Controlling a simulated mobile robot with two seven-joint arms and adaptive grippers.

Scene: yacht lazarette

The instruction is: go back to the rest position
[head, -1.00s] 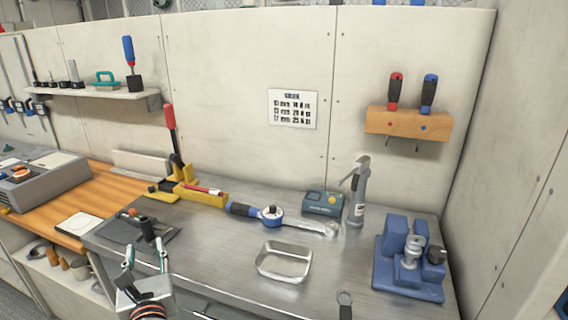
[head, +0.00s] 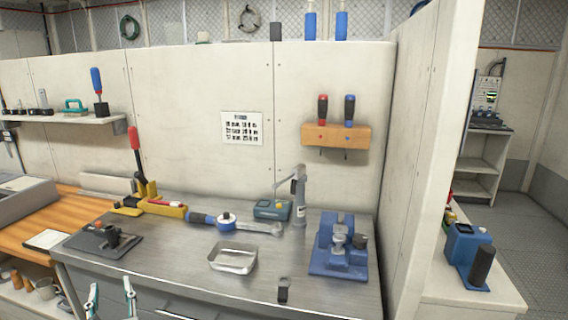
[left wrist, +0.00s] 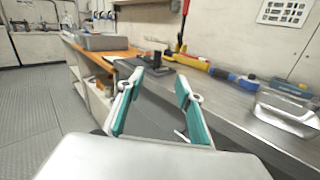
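My left gripper (head: 111,299) shows at the bottom left of the head view, in front of the steel bench's front edge. Its two teal-lined fingers stand apart with nothing between them. In the left wrist view the same gripper (left wrist: 160,100) is open and empty, with the fingers apart beside the bench edge. My right gripper is in neither view now.
The steel bench (head: 185,260) carries a metal tray (head: 233,258), a torque wrench (head: 228,222), a blue vise-like fixture (head: 340,248) and a small green box (head: 272,210). A wooden bench (head: 30,236) adjoins at left. Grey floor (left wrist: 40,125) is open at left in the wrist view.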

